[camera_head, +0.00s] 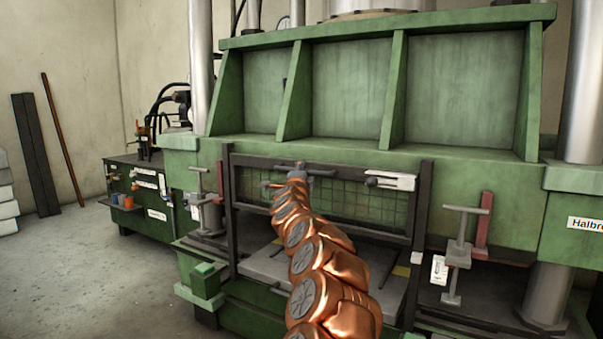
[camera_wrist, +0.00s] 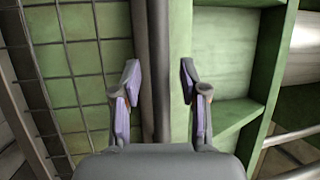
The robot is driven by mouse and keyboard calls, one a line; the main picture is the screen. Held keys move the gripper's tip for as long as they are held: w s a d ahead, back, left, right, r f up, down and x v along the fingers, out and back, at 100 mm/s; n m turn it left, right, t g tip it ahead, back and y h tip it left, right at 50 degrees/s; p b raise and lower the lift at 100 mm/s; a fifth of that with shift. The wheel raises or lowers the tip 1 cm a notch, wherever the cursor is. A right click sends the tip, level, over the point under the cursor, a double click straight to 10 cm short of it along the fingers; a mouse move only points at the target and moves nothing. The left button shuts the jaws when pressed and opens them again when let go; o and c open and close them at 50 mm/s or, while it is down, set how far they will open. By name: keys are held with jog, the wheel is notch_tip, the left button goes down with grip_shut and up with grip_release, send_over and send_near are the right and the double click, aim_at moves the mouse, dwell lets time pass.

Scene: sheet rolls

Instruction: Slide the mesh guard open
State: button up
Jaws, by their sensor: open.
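The mesh guard (camera_head: 345,197) is a wire grid in a dark frame across the front opening of the green press. Its grid also fills the left of the wrist view (camera_wrist: 85,55). My gripper (camera_wrist: 159,78) is open, its two fingers apart. A dark frame bar (camera_wrist: 153,35) runs between the fingers in the wrist view; I cannot tell whether they touch it. In the head view my gripper (camera_head: 300,170) is at the guard's top edge, left of its middle, and my copper arm hides part of the mesh.
A pale bracket with a dark knob (camera_head: 390,180) is at the guard's upper right. A grey bed plate (camera_head: 265,266) lies below the guard. Clamp-like fittings stand at the right (camera_head: 458,250) and left (camera_head: 203,200). The floor (camera_head: 80,270) at left is clear.

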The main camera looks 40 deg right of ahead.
jog(key=v, duration=1.2)
dwell(0.6)
jog(key=shift+w+a, duration=0.1)
dwell(0.4)
